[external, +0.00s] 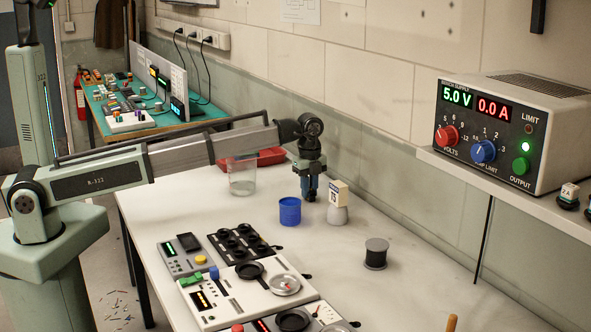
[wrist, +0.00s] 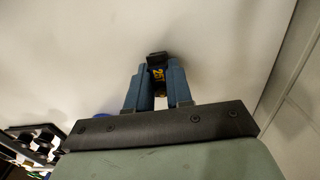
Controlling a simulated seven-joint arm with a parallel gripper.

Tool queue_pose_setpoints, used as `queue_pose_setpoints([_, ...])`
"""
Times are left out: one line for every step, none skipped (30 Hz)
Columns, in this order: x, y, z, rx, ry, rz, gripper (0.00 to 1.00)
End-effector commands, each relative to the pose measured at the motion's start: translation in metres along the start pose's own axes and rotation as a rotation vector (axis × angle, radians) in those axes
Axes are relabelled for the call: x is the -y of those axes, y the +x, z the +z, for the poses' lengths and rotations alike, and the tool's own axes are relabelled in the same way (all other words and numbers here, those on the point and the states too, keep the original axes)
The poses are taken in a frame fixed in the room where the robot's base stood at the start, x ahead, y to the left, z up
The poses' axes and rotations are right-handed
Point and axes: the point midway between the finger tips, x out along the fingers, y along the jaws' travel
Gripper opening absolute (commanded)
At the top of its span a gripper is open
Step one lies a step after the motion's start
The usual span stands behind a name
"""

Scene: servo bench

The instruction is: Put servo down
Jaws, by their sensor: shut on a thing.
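My gripper (external: 309,192) points straight down over the white bench, behind the blue cup. In the wrist view its two blue fingers (wrist: 155,92) are shut on a small dark servo (wrist: 157,73) with yellow markings. The servo sits between the fingertips, and its dark end sticks out past them. In the external view the fingers mostly hide the servo. Its lower end is close to the bench top, and I cannot tell whether it touches.
A blue cup (external: 290,212) and a grey stand (external: 337,214) bearing a white labelled block (external: 338,194) are close by. A clear beaker (external: 242,178) and red tray (external: 262,158) stand further back. A dark spool (external: 376,254) and several modules (external: 240,285) are nearer. Bench right of the stand is clear.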

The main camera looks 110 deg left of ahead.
Motion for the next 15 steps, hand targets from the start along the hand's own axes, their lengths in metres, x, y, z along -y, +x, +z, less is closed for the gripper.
queue_pose_setpoints([-0.0001, 0.0008, 0.0000, 0.000, 0.000, 0.000, 0.22])
queue_pose_setpoints([0.0000, 0.0006, 0.0000, 0.000, 0.000, 0.000, 0.25])
queue_pose_setpoints([0.0000, 0.0005, 0.0000, 0.000, 0.000, 0.000, 0.29])
queue_pose_setpoints([0.0000, 0.0005, 0.0000, 0.000, 0.000, 0.000, 0.32])
queue_pose_setpoints([0.0000, 0.0005, 0.0000, 0.000, 0.000, 0.000, 0.35])
queue_pose_setpoints([0.0000, 0.0005, 0.0000, 0.000, 0.000, 0.000, 0.39])
queue_pose_setpoints([0.0000, 0.0005, 0.0000, 0.000, 0.000, 0.000, 0.42])
queue_pose_setpoints([-0.0001, 0.0005, 0.0000, 0.000, 0.000, 0.000, 0.44])
queue_pose_setpoints([-0.0001, 0.0005, 0.0000, 0.000, 0.000, 0.000, 0.46])
queue_pose_setpoints([-0.0001, 0.0005, 0.0000, 0.000, 0.000, 0.000, 0.46])
queue_pose_setpoints([0.0000, 0.0004, 0.0000, 0.000, 0.000, 0.000, 0.46])
queue_pose_setpoints([0.0000, 0.0004, 0.0000, 0.000, 0.000, 0.000, 0.46])
queue_pose_setpoints([0.0000, 0.0004, 0.0000, 0.000, 0.000, 0.000, 0.46])
queue_pose_setpoints([0.0000, 0.0004, 0.0000, 0.000, 0.000, 0.000, 0.46])
queue_pose_setpoints([0.0000, 0.0001, 0.0000, 0.000, 0.000, 0.000, 0.46])
